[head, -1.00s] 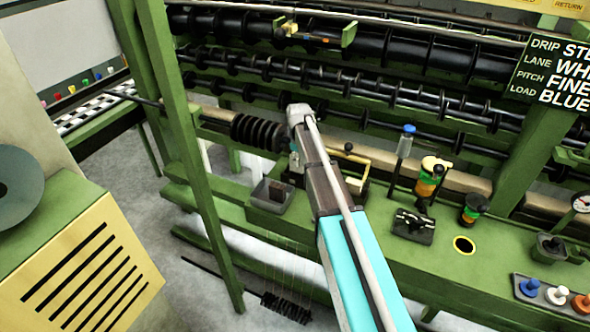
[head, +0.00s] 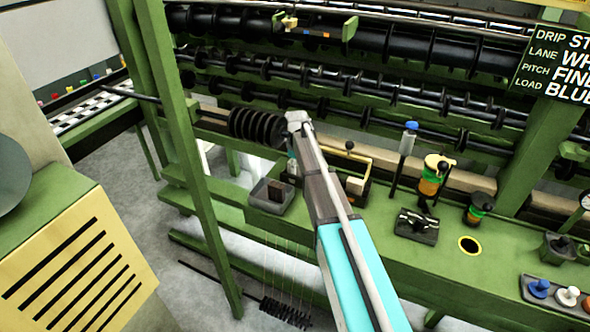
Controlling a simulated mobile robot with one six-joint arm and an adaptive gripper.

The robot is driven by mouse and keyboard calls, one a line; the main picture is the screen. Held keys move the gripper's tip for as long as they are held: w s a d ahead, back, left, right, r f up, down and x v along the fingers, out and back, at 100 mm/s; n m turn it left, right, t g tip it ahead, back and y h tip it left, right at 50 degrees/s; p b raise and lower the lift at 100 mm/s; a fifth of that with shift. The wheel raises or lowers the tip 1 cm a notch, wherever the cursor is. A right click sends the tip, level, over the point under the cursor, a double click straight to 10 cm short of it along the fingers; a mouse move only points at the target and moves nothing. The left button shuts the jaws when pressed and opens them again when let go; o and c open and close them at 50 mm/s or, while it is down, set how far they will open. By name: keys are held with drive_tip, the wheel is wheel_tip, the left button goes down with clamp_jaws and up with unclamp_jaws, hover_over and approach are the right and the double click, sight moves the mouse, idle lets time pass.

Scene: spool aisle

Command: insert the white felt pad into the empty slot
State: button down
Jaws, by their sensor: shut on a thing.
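My gripper (head: 293,168) hangs below the end of my arm, between a grey tray and a yellow frame. It is small and largely hidden behind my arm. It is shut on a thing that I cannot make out. I cannot pick out the white felt pad for certain. The yellow frame (head: 368,160) stands on the green bench just right of my gripper, with a cream block (head: 354,186) low in it. My arm covers its left part. I cannot make out the empty slot.
The grey tray (head: 262,203) holds a dark block. Black rollers (head: 400,95) run behind. A green post (head: 185,150) stands left.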

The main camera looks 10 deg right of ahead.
drive_tip(key=shift+f, duration=0.1)
drive_tip(key=shift+c, duration=1.9)
unclamp_jaws()
wheel_tip(320, 180, up, 12)
drive_tip(key=p, duration=1.2)
drive_tip(key=shift+s, duration=0.1)
